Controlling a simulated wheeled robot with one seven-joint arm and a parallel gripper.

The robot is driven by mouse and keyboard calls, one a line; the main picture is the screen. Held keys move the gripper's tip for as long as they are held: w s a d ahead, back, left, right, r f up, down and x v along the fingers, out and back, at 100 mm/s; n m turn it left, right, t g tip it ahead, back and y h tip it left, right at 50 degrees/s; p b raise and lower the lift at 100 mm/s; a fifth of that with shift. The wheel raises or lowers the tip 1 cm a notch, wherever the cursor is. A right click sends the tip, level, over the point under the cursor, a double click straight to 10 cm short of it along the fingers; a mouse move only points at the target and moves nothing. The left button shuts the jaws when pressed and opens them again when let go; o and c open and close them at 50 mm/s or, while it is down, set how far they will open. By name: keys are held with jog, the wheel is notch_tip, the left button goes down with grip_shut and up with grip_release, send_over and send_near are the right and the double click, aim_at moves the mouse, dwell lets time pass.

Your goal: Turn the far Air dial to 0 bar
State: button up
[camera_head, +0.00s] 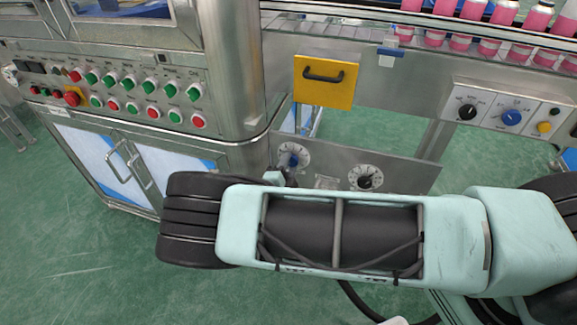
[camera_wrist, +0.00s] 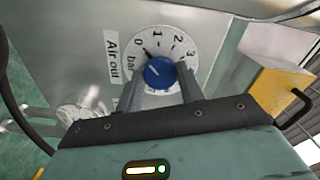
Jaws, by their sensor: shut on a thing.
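The gripped Air dial (camera_head: 302,149) is a round white dial with a blue knob on the low metal panel. In the wrist view the blue knob (camera_wrist: 160,73) sits in front of the dial face (camera_wrist: 177,35), marked 0 to 3, beside "bar" and a partly readable "Air" label. A black pointer mark shows close to the 0, on the side toward 1. My gripper (camera_wrist: 162,84) has one finger on each side of the knob and is shut on it. In the head view my gripper (camera_head: 280,178) is partly hidden by my arm.
A second dial (camera_head: 366,178) with a black knob is to the right on the same panel; it shows at lower left in the wrist view (camera_wrist: 82,110). A yellow drawer front (camera_head: 324,92) with a black handle is above. A button panel (camera_head: 125,94) stands at left.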

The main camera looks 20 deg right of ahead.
jog(key=shift+f, duration=0.1)
jog(key=o, duration=1)
jog(key=shift+s, duration=0.1)
jog(key=v, duration=1.7)
jog(key=shift+a, duration=0.15)
jog(key=shift+s, duration=0.1)
